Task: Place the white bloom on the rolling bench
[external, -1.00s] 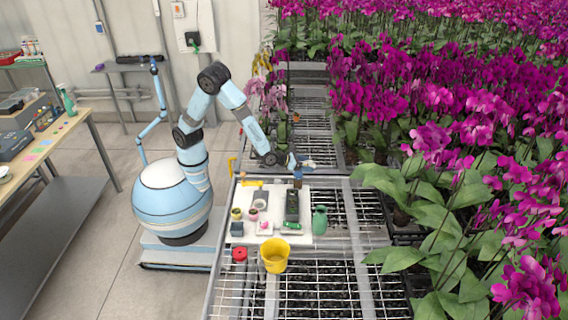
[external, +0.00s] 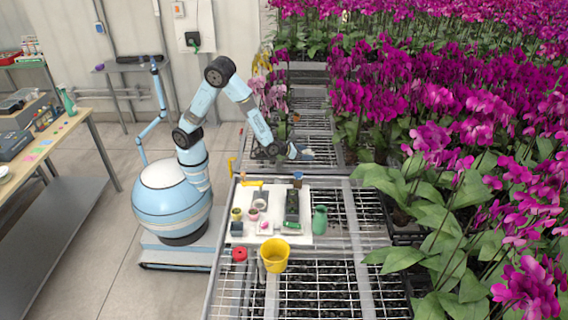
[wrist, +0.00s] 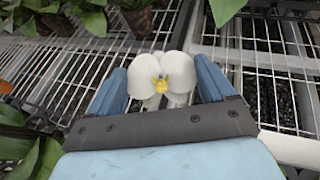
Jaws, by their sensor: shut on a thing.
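The white bloom (wrist: 163,72), with a yellow centre, sits between the two blue fingers of my gripper (wrist: 161,84) in the wrist view. The fingers are shut on it from both sides. In the external view my gripper (external: 297,152) is above the wire-mesh rolling bench (external: 318,262), near the gap between its front and rear sections. The bloom (external: 308,154) is a small pale patch there, partly hidden by the fingers. Bench mesh (wrist: 65,72) shows below the bloom in the wrist view.
A small blue cup (external: 298,178) stands at the back of a white mat (external: 272,191) holding small pots and a dark tray (external: 291,207). A green bottle (external: 320,219), yellow bucket (external: 274,255) and red ring (external: 239,254) are nearby. Magenta orchids (external: 450,150) crowd the right.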

